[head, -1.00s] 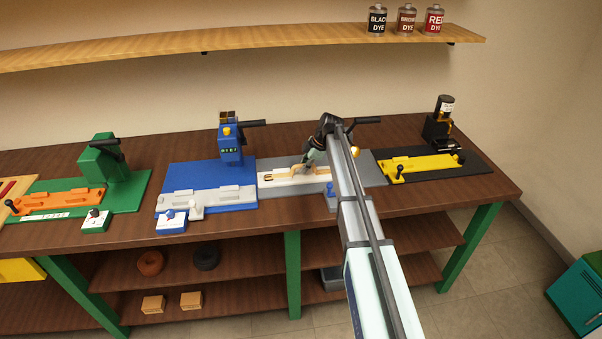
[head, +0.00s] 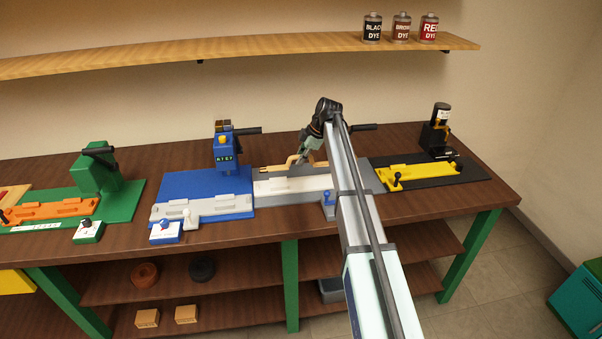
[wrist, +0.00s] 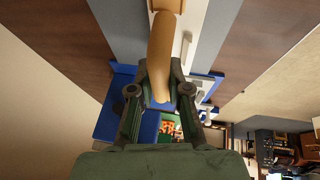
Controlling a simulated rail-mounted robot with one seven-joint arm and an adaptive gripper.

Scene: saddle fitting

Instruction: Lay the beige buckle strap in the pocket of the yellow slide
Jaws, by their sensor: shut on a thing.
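The beige buckle strap (head: 285,169) is in my gripper (head: 306,153), held above the white slide (head: 290,189) in the head view. In the wrist view the strap (wrist: 160,58) runs lengthwise between the two fingers of my gripper (wrist: 160,72), which are shut on it. The yellow slide (head: 420,177) lies on a black base at the right end of the bench, to the right of the strap and my gripper. Its pocket is too small to make out clearly. My arm hides part of the middle station.
The blue station (head: 205,190) stands left of the white slide, with the green station (head: 100,185) and an orange slide (head: 50,211) further left. A black upright tool (head: 436,135) stands behind the yellow slide. Small black handles stick up at the yellow slide's ends.

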